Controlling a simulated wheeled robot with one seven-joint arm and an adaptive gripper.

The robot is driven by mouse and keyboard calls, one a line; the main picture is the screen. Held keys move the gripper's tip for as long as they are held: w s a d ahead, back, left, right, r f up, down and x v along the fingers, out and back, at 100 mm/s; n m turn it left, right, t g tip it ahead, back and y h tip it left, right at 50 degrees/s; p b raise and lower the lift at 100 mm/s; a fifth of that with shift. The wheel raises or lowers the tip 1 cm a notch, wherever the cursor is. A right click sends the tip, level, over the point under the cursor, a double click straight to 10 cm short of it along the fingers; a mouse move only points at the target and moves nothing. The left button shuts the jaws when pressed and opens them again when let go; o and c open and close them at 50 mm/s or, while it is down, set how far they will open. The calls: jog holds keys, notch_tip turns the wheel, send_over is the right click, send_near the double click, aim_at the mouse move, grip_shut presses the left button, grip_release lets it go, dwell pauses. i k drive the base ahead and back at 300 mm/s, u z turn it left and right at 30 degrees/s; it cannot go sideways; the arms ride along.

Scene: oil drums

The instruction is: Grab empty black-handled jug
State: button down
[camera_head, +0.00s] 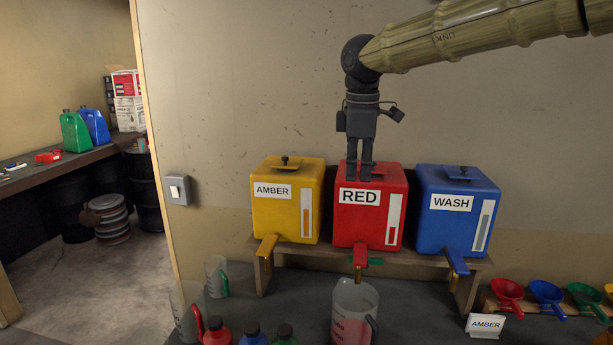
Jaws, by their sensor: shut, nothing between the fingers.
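A clear jug (350,305) with a dark handle stands on the counter below the tap of the red tank, cut off by the bottom edge. Reddish marks show on its side; I cannot tell if they are print or liquid. My gripper (359,178) points down in front of the red tank's upper part, shut and empty, well above and apart from the jug. A clear jug with a green handle (216,276) stands further left. Another clear jug with a red handle (187,322) is at the bottom left, partly cut off.
Yellow AMBER (285,222), red RED (368,230) and blue WASH (457,232) tanks stand on a wooden shelf with taps in front. Capped bottles (252,335) stand left of the dark-handled jug. Coloured funnels (546,292) and an AMBER card (485,325) are at right.

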aim_at(354, 306)
jog(key=k, duration=1)
